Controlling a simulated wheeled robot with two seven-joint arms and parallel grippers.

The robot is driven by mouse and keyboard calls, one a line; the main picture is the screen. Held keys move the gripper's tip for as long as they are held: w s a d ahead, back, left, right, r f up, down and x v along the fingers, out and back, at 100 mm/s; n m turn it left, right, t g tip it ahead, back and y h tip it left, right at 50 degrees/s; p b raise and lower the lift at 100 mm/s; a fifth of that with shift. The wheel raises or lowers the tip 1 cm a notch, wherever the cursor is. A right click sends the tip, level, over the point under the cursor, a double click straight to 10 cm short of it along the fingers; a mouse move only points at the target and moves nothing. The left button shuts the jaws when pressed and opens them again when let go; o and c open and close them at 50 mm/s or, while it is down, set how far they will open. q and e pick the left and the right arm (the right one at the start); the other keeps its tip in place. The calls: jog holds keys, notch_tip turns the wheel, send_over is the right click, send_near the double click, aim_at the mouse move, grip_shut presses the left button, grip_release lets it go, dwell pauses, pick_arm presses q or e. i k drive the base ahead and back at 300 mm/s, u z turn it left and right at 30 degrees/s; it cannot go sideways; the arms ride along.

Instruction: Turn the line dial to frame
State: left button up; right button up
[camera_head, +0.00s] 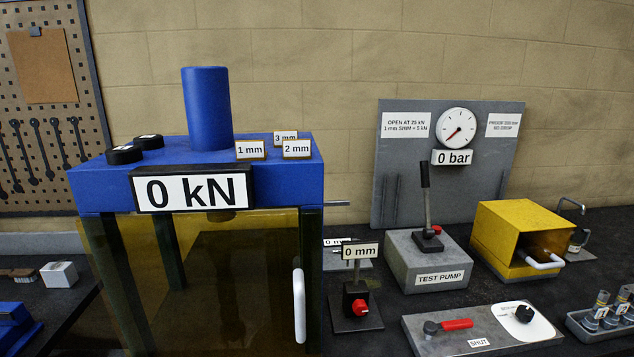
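The line dial is a black knob (524,313) on a round white plate (506,322), at the right end of a low grey panel (412,338). Small lettering is on the plate near the knob, too small to read surely. I cannot tell which position the knob points to. On the same panel, a red-handled lever (456,324) lies flat, with a label reading SHUT (479,342). Neither of my grippers is in view.
A blue press frame (90,190) reading 0 kN stands at left, with a white-handled guard. Behind the panel are a TEST PUMP (432,278) with an upright lever, a yellow box (500,225) and a 0 bar gauge (456,126). A vial rack (585,332) stands at right.

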aim_at(525, 313)
jog(key=z, duration=1.5)
